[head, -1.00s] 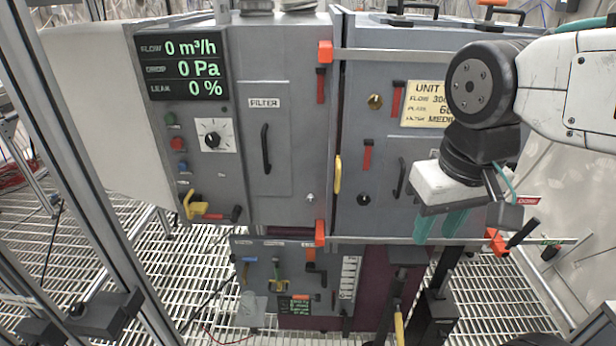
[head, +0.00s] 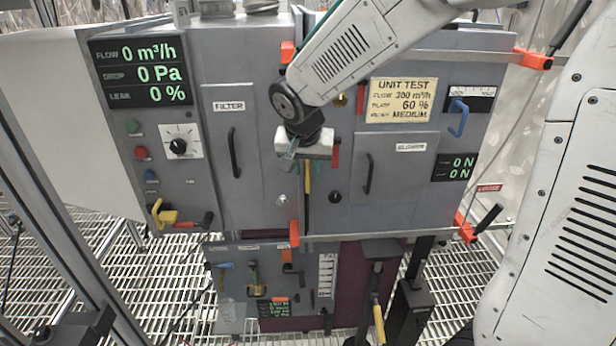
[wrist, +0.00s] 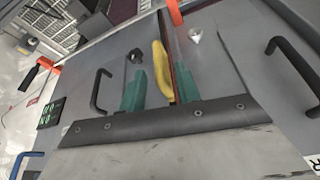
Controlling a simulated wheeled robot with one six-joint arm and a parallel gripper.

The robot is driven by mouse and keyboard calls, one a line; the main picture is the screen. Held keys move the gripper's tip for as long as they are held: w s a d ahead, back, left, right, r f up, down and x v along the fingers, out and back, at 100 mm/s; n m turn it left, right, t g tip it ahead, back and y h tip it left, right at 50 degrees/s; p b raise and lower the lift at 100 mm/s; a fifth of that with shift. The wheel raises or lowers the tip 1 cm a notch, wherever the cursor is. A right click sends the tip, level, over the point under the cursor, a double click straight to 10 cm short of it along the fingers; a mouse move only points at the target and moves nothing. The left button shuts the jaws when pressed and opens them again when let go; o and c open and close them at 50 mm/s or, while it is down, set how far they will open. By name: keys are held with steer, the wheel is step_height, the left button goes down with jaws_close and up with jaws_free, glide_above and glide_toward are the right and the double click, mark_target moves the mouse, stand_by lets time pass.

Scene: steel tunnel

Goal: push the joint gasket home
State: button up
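A long yellow piece (head: 306,186) stands upright at the dark joint between the filter unit and the unit to its right; I take it for the joint gasket's visible part. It also shows in the wrist view (wrist: 163,70). My gripper (head: 305,168) is in front of the joint, at the yellow piece's upper end. In the wrist view its two green fingers (wrist: 160,85) are apart, with the yellow piece appearing between them, closer to the right finger. I cannot tell if they touch it. How far the gasket stands out is hidden.
Red clamps sit on the rails at the joint's top (head: 288,52) and bottom (head: 294,233). A filter door handle (head: 233,153) is left of the joint, and a black handle (head: 369,174) is right. The readout (head: 141,72) shows zeros. A lower panel (head: 268,290) stands beneath.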

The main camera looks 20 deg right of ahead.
steer(key=shift+x, duration=2)
jaws_close()
steer(key=shift+w+d, duration=0.15)
steer(key=shift+w, duration=0.4)
steer(key=shift+w+d, duration=0.2)
steer(key=shift+w, duration=0.3)
steer(key=shift+r, duration=0.1)
jaws_free()
